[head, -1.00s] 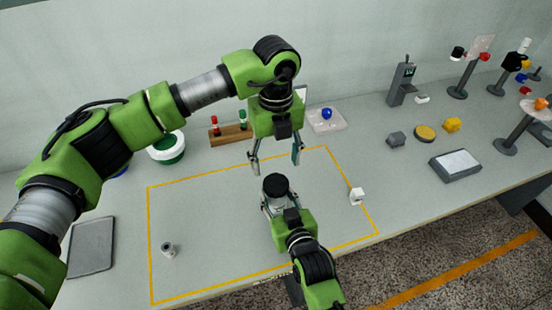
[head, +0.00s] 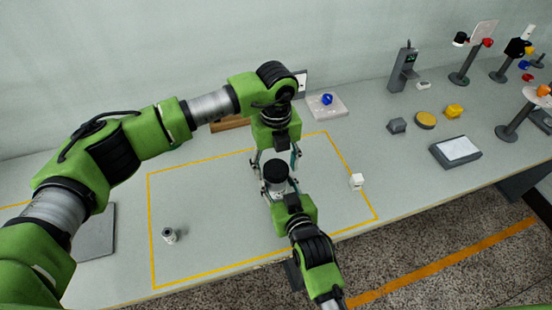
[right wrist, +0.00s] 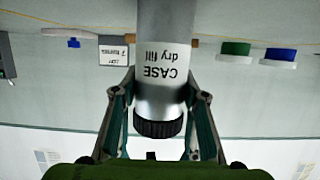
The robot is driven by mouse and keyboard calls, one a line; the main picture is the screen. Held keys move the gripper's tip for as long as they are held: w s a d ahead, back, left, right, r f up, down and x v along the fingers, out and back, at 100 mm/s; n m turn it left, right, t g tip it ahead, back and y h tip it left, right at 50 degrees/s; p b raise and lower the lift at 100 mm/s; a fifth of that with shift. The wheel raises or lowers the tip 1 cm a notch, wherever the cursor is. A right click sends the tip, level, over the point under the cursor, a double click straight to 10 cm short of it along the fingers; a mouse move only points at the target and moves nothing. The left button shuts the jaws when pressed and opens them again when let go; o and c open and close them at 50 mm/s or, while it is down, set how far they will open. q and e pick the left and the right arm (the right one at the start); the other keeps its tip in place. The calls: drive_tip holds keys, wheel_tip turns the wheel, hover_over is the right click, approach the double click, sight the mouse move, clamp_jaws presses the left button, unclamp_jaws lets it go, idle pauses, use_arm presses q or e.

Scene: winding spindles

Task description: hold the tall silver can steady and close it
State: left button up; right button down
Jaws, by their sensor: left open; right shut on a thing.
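The tall silver can (head: 279,187) stands upright inside the yellow outline, with a black cap (head: 273,172) on its top. In the right wrist view the can (right wrist: 161,95) appears upside down, with a white label reading "CASE dry fill" and a ridged black cap (right wrist: 158,128). My right gripper (head: 280,197) is shut on the can's body below the cap. My left gripper (head: 276,163) is open above the can, its fingers pointing down on either side of the cap. I cannot tell whether they touch it, or how tightly the cap sits.
A small grey cylinder (head: 169,235) stands at the left inside the outline, and a white cube (head: 357,181) lies at its right edge. A grey tray (head: 96,232) is partly behind my left arm. A scale-like grey box (head: 456,151) and several stands occupy the right.

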use_arm(q)
drive_tip(key=shift+c, duration=0.3)
drive_tip(key=c, duration=1.1)
drive_tip(key=m, duration=0.4)
drive_tip(key=shift+m, duration=0.3)
drive_tip(key=m, duration=0.3)
drive_tip(key=shift+m, duration=0.4)
drive_tip(key=m, duration=1.3)
drive_tip(key=shift+f, duration=0.1)
drive_tip(key=o, duration=1.2)
drive_tip(key=shift+o, duration=0.2)
